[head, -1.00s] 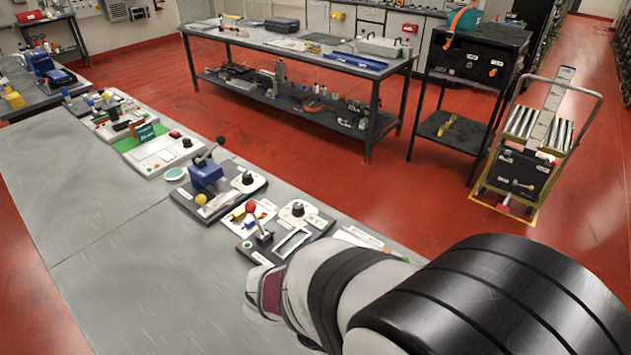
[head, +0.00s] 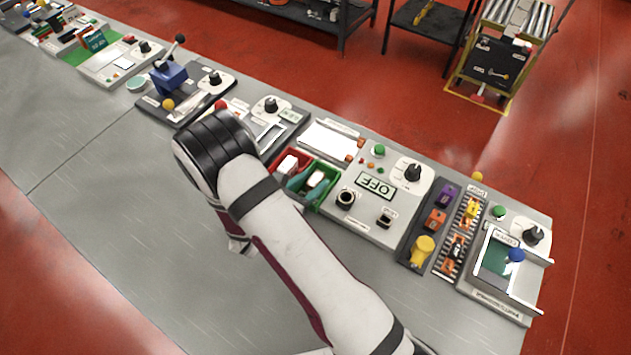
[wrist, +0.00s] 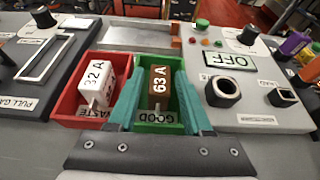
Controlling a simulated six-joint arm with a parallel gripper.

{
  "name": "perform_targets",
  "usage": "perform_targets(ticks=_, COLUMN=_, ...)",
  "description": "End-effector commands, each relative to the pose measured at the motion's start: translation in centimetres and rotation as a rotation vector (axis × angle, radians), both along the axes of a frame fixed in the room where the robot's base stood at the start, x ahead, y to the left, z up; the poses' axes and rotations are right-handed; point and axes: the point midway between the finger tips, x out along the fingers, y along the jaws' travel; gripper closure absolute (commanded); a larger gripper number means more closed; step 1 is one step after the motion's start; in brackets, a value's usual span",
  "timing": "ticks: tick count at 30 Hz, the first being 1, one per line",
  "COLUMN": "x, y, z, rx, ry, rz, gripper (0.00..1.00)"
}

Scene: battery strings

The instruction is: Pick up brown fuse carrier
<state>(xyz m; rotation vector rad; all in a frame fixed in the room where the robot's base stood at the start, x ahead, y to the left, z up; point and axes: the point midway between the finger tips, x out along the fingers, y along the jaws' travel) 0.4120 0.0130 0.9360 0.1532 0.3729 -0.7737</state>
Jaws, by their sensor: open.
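The brown fuse carrier (wrist: 160,76), marked 63 A, sits in the green GOOD bin (wrist: 179,128) in the wrist view. My gripper (wrist: 157,92) is open, with one teal finger to each side of the carrier. I cannot tell whether the fingers touch it. A white fuse carrier (wrist: 95,82), marked 32 A, sits in the red WASTE bin (wrist: 68,108) just left. In the head view the green bin (head: 329,197) and the red bin (head: 272,168) show beyond my arm, with teal finger parts over them. The brown body is hard to make out there.
A grey panel (head: 372,215) with an OFF display, knobs and sockets stands right of the bins. A panel with a slotted frame (wrist: 45,58) stands left. Further right are coloured plugs and a tray (head: 500,262). The near bench top (head: 130,240) is clear.

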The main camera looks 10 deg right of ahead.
Motion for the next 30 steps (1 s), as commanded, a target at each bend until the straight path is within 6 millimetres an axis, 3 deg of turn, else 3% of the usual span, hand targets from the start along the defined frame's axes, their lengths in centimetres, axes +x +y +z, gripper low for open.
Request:
perform_targets(ticks=5, x=2.0, y=-2.1, z=-1.2, rx=0.0, ry=0.0, rz=-0.004, gripper=0.5)
perform_targets(ticks=12, x=2.3, y=-2.4, z=-1.4, rx=0.0, ry=0.0, rz=-0.001, gripper=0.5)
perform_targets(ticks=21, x=2.3, y=-2.3, z=-1.3, rx=0.0, ry=0.0, rz=-0.001, gripper=1.0)
perform_targets(ticks=30, x=2.3, y=-2.3, z=-1.3, rx=0.0, ry=-0.002, rz=-0.002, gripper=1.0)
